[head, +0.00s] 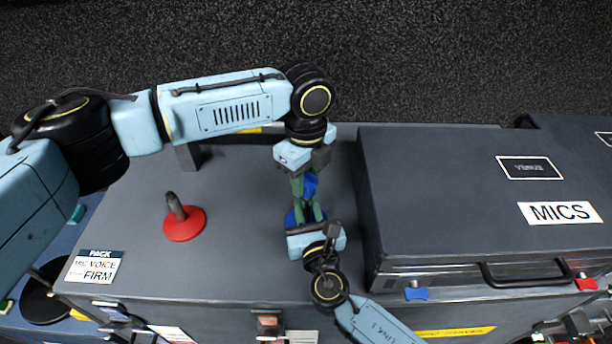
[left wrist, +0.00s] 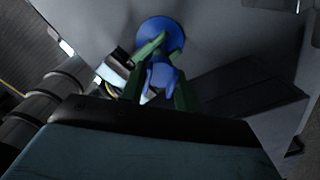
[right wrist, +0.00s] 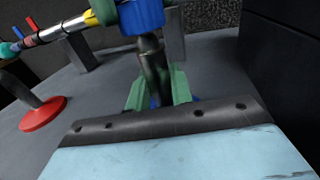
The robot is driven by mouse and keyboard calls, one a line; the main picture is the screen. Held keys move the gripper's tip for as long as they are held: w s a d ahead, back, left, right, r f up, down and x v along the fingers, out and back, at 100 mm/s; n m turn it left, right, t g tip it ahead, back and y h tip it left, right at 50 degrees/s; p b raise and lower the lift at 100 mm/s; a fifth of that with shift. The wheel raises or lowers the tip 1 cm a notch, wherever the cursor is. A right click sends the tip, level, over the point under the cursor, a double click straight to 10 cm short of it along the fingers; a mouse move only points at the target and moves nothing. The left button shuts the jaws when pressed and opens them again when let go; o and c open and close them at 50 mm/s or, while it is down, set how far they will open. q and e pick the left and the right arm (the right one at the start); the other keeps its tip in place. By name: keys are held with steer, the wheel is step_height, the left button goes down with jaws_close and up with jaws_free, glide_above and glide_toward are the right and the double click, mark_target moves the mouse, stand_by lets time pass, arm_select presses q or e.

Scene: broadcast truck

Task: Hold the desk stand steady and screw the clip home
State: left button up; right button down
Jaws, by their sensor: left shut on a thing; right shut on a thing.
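The desk stand has a round blue base (head: 290,218) on the grey case top and a dark upright stem (right wrist: 153,70). The blue clip (head: 310,185) sits at the stem's top; its blue collar (right wrist: 140,14) shows in the right wrist view. My left gripper (head: 306,190) comes from above, with green fingers shut on the clip. My right gripper (head: 307,214) comes low from the front, shut on the stem. In the left wrist view, the clip (left wrist: 163,74) lies between the fingers over the base (left wrist: 172,32). The thread is hidden.
A red-based stand (head: 184,223) with a short dark stem stands left on the case top. A dark MICS case (head: 440,190) rises close to the right. A rail with coloured parts (right wrist: 50,32) runs behind. A PACK label (head: 93,267) lies at front left.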

arm_select(q)
steer(key=shift+f, duration=0.6)
steer(key=m, duration=0.9)
steer(key=shift+m, duration=0.3)
steer(key=m, duration=0.5)
steer(key=shift+d, duration=0.1)
steer(key=m, duration=0.5)
steer(key=o, duration=0.9)
steer(key=shift+o, duration=0.2)
